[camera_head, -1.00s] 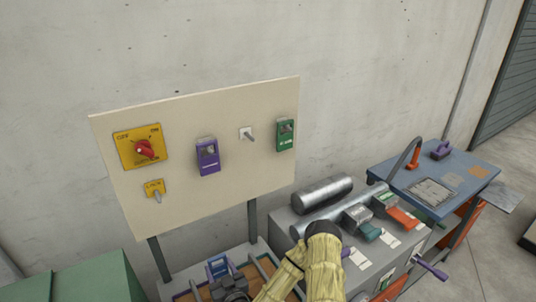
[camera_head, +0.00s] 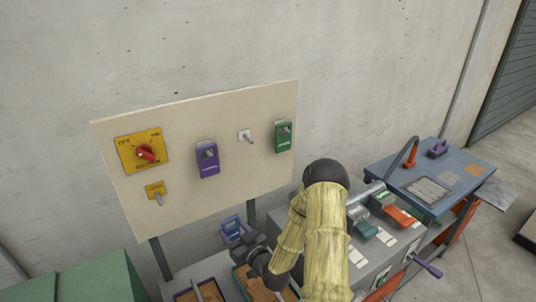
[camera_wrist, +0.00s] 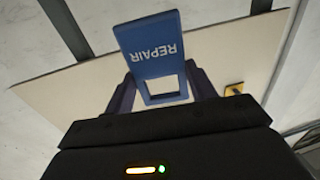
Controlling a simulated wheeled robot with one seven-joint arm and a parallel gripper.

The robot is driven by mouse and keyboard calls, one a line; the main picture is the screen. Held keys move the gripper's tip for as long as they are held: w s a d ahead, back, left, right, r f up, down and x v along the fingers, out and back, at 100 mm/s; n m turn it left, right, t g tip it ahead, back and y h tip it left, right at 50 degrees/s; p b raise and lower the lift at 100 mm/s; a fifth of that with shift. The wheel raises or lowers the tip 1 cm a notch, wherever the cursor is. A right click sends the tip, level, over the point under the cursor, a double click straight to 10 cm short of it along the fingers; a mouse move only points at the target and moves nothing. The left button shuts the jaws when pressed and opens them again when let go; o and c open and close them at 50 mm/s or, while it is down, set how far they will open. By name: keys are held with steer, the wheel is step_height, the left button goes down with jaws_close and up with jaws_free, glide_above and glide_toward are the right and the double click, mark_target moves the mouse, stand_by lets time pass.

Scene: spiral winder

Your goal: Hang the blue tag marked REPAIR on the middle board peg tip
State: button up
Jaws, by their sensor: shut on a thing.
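My gripper (camera_wrist: 163,92) is shut on the blue tag (camera_wrist: 152,46), gripping it near its end with the square opening. The word REPAIR reads upside down in the wrist view. In the head view the blue tag (camera_head: 231,228) is below the cream board (camera_head: 180,195), apart from it, with my gripper partly hidden behind my wrist. The middle board peg (camera_head: 245,136) is bare and sticks out from a pale plate. A purple tag (camera_head: 207,160) hangs to its left and a green tag (camera_head: 283,137) to its right.
A yellow panel with a red rotary switch (camera_head: 145,154) and a small yellow lock plate (camera_head: 157,193) are on the board's left part. Trays (camera_head: 202,290) lie below the board. A grey machine and a blue table (camera_head: 430,185) stand at right. The air before the board is clear.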

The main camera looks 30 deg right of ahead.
steer(key=d+r+h+p, duration=0.1)
steer(key=d+r, duration=0.2)
steer(key=r, duration=0.5)
steer(key=s+d+r+m+p, duration=0.1)
steer(key=d+r, duration=0.3)
steer(key=r, duration=0.5)
steer(key=s+d+r+h+p, duration=0.1)
steer(key=d+r, duration=0.3)
steer(key=r, duration=0.4)
steer(key=shift+s+r+m+h, duration=0.2)
steer(key=shift+r+m+h, duration=0.1)
steer(key=shift+w+p, duration=0.1)
steer(key=shift+p, duration=0.2)
steer(key=shift+w+a+f+p, duration=0.15)
steer(key=shift+w+p, duration=0.6)
steer(key=shift+w, duration=1.35)
steer(key=shift+w+a+f+p, duration=0.15)
steer(key=shift+w+p, duration=0.6)
steer(key=shift+w, duration=1.3)
steer(key=shift+w+d+f+b, duration=0.1)
steer(key=shift+w+f+b, duration=0.55)
steer(key=shift+b, duration=0.4)
steer(key=shift+r, duration=0.1)
steer(key=o, duration=1.1)
steer(key=shift+c, duration=0.2)
